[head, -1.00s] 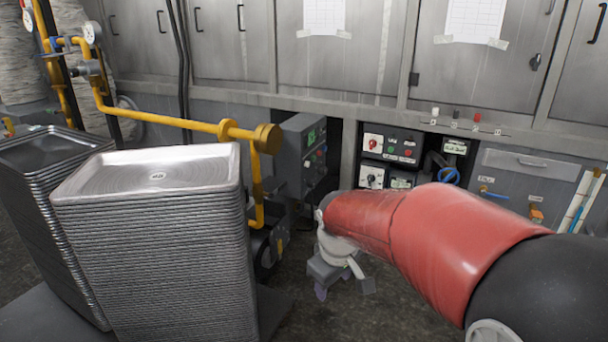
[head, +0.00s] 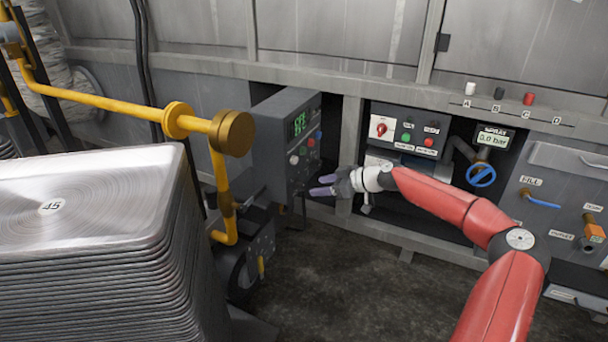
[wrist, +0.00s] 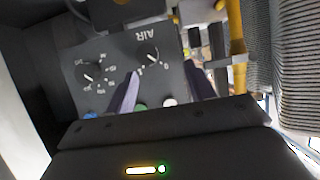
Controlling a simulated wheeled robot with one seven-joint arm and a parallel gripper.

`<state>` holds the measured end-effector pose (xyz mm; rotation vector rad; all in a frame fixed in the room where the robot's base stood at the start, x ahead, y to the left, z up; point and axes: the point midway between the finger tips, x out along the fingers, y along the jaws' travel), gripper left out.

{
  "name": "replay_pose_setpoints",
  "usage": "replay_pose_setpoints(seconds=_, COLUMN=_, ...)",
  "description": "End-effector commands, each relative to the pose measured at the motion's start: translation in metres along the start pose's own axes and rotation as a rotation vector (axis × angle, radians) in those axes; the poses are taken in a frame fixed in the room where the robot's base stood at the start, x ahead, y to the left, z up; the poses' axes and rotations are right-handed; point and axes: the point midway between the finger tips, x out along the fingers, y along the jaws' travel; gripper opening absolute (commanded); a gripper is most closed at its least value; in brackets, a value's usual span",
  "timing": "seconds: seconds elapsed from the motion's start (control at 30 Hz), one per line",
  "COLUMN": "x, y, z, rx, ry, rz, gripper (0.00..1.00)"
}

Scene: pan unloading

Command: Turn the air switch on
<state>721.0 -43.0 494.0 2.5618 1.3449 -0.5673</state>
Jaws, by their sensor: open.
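The air switch (wrist: 152,58) is a small dark rotary knob with a light pointer, beside an upside-down "AIR" label on a grey panel in the wrist view. Small marks sit around it; its exact setting is too small to read surely. My gripper (wrist: 161,72) is open and empty, its dark fingers on either side below the knob, apart from it. In the head view my gripper (head: 318,186) is at the lower right of the grey control box (head: 268,140), which has a green display. The air switch cannot be made out there.
A second dial (wrist: 90,78) is beside the air switch. A green button (wrist: 140,107) and a white button (wrist: 168,102) are near the fingers. A yellow pipe (head: 100,108) and a tall pan stack (head: 100,240) stand left. A switch panel (head: 408,132) is right.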

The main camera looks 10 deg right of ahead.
Motion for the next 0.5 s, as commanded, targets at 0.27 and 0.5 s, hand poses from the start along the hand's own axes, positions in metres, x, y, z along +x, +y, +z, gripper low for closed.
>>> replay_pose_setpoints(seconds=0.27, x=0.009, y=0.013, z=0.003, rx=0.002, ry=0.042, rz=0.022, gripper=0.54)
replay_pose_setpoints(seconds=0.5, x=0.049, y=0.013, z=0.002, rx=0.004, ry=0.040, rz=0.022, gripper=0.54)
